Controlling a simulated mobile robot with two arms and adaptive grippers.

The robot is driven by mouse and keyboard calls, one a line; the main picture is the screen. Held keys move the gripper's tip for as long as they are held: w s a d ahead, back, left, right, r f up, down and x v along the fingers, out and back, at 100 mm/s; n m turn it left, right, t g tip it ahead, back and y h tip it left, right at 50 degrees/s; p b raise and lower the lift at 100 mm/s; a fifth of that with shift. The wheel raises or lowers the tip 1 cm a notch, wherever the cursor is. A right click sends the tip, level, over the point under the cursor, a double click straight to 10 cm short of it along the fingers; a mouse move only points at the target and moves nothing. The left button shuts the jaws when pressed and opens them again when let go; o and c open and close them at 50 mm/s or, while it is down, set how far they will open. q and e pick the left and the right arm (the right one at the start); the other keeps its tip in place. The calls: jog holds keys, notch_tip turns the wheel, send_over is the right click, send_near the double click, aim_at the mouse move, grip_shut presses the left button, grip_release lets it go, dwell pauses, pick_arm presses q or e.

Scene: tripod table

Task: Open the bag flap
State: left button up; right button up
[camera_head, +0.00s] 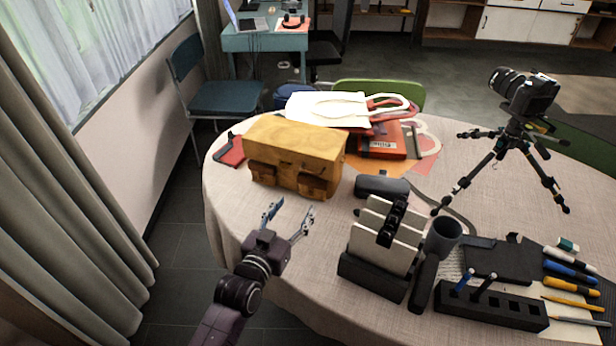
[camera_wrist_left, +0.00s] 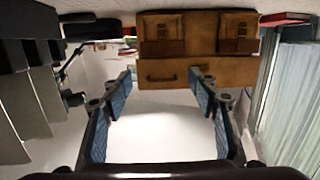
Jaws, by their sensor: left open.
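The tan bag (camera_head: 297,150) stands on the round table, left of its middle, with two buckled pockets on its front. Its top flap looks closed in the head view. My left gripper (camera_head: 287,212) is open and empty, in front of the bag and apart from it. In the left wrist view, the picture is upside down, and the bag (camera_wrist_left: 190,68) lies beyond the spread fingertips of the gripper (camera_wrist_left: 160,82). My right gripper is in neither view.
A white tote and red boxes (camera_head: 385,143) lie behind the bag. A dark case (camera_head: 382,186) and a rack of upright panels (camera_head: 383,240) stand to its right. A camera on a tripod (camera_head: 520,105) stands farther right. The table's near left edge is clear.

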pick_arm(q)
jog(key=shift+t+h, duration=0.3)
jog(key=shift+t, duration=0.4)
jog(key=w+d+r+b, duration=0.1)
jog(key=w, duration=0.2)
jog(key=w+d+b, duration=0.1)
jog(key=w+b, duration=0.1)
jog(key=w, duration=0.1)
jog(key=w+d+r+b, duration=0.1)
jog(key=w+b, duration=0.1)
jog(key=w, duration=0.1)
jog(key=shift+w+d+r, duration=0.25)
jog(key=shift+d+r, duration=0.1)
jog(key=shift+d, duration=0.05)
